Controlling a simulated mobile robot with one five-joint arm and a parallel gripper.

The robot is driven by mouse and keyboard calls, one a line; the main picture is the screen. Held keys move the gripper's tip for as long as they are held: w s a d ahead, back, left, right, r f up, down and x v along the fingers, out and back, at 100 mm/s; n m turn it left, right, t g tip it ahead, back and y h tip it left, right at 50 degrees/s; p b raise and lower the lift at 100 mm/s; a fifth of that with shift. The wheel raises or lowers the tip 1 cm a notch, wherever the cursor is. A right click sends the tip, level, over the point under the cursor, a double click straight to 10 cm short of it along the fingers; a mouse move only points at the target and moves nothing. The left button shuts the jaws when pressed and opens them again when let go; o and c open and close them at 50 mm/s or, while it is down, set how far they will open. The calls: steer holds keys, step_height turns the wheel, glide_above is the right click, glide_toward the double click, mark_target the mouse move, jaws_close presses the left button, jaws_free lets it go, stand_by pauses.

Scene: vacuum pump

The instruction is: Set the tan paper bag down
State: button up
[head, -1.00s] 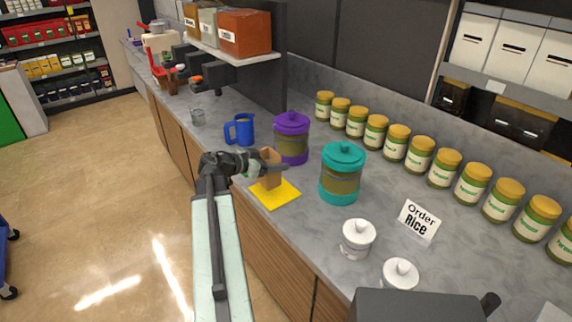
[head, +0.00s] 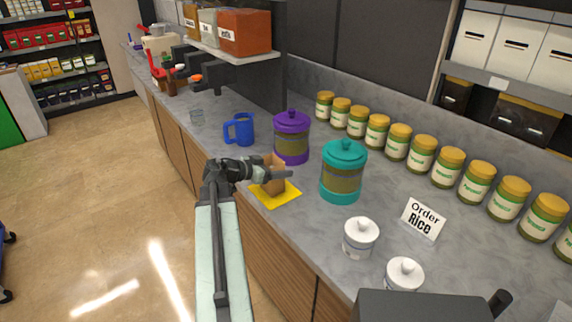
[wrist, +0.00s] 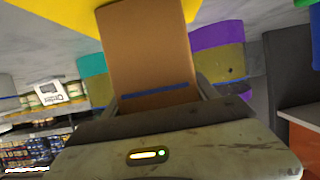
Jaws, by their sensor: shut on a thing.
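The tan paper bag (head: 273,184) is between the fingers of my gripper (head: 284,173), which is shut on it. In the head view the bag is over the yellow mat (head: 284,198) on the grey counter; its base looks at or very near the mat, and I cannot tell whether it touches. In the wrist view the bag (wrist: 148,50) fills the middle between the fingers, with the yellow mat (wrist: 40,12) at its far end. My gripper partly hides the bag in the head view.
A teal-lidded jar (head: 343,172) stands right of the mat and a purple-lidded jar (head: 291,138) behind it. A blue mug (head: 240,129) is at the back left. White lidded pots (head: 360,238) and an order sign (head: 423,218) stand to the right. Several yellow-lidded jars line the wall.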

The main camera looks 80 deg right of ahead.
steer(key=shift+f, duration=0.2)
steer(key=o, duration=1.5)
steer(key=shift+r, duration=0.1)
steer(key=shift+r, duration=0.3)
steer(key=shift+f+p+v, duration=0.15)
steer(key=shift+p+v, duration=0.9)
steer(key=shift+v, duration=1.9)
steer(key=shift+f+p+v, duration=0.1)
steer(key=shift+p+v, duration=0.95)
steer(key=shift+v, duration=1.95)
